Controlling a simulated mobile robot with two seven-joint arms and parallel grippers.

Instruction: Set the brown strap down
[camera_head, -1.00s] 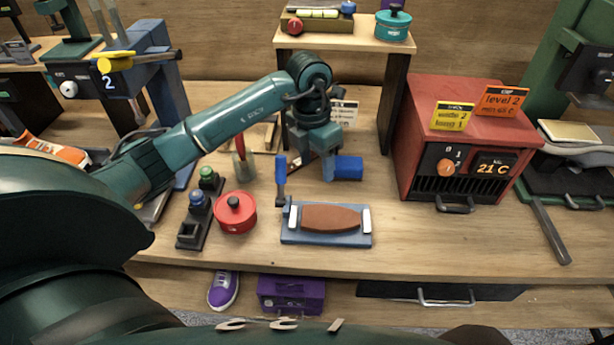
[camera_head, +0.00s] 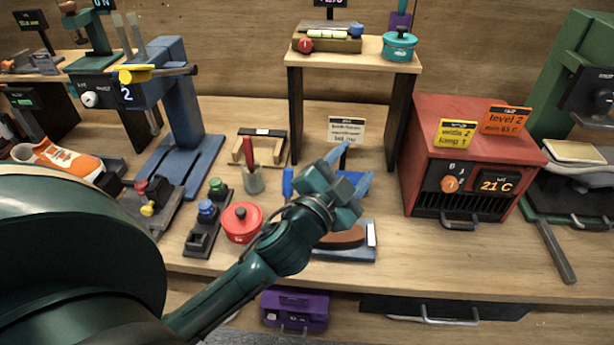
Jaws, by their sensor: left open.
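A brown, rounded strap-like piece (camera_head: 342,238) lies on a flat blue base (camera_head: 345,255) with white end blocks, at the front middle of the bench. My left arm crosses in front and hides its left part. My left gripper (camera_head: 346,172) is open, raised above and behind the brown piece, its fingers pointing away up the picture. I see nothing held between the fingers. Blue parts (camera_head: 287,182) show behind the gripper, mostly covered by it. My right gripper is not in view.
A red lidded pot (camera_head: 241,222) and a dark button block (camera_head: 201,238) stand to the left. A red oven box (camera_head: 470,120) stands to the right. A raised shelf (camera_head: 352,58) stands behind. Bare bench lies right of the blue base.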

